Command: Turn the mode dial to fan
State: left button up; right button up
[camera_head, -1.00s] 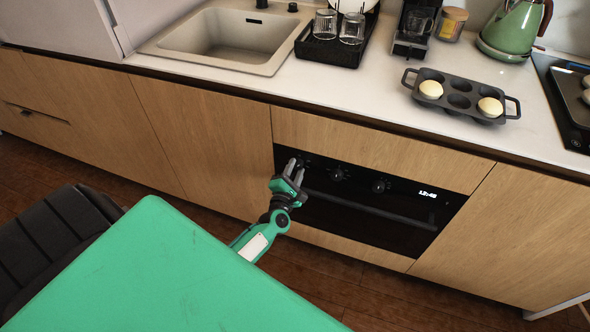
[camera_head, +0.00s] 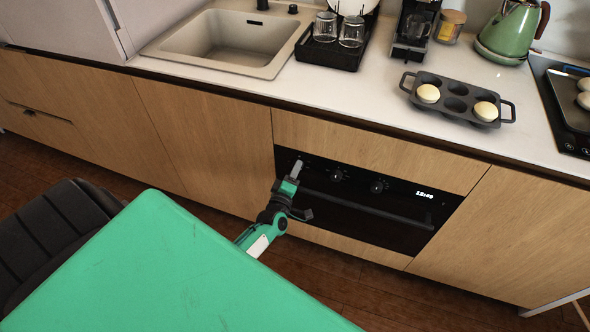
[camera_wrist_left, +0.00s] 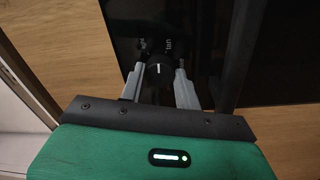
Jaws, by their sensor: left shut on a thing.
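My left gripper (camera_head: 297,167) reaches the left end of the black oven's control panel, with its fingers pointing at the panel. In the left wrist view the gripper (camera_wrist_left: 157,70) has one finger on each side of a round black dial (camera_wrist_left: 157,82) and is shut on it. A short white pointer line shows on the dial's face. Small white markings stand on the panel just above the dial in that view; I cannot read them surely. In the head view the gripper hides this dial. My right gripper is not in view.
Two more knobs, a middle one (camera_head: 337,174) and a right one (camera_head: 377,186), sit right of my gripper. The oven handle (camera_head: 360,208) runs below them. The counter above holds a muffin tin (camera_head: 455,104), a green kettle (camera_head: 508,32) and a sink (camera_head: 230,40).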

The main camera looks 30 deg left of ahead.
pick_arm(q)
jog(key=shift+f+m+p, duration=0.1)
jog(key=shift+m+p, duration=0.6)
jog(key=shift+m, duration=1.9)
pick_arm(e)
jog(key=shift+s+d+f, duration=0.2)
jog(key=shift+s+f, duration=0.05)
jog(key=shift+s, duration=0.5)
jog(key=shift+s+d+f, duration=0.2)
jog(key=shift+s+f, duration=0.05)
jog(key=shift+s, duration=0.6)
pick_arm(q)
jog(key=o, duration=1)
jog(key=v, duration=1.4)
jog(key=shift+a+b, duration=0.1)
jog(key=shift+b, duration=0.3)
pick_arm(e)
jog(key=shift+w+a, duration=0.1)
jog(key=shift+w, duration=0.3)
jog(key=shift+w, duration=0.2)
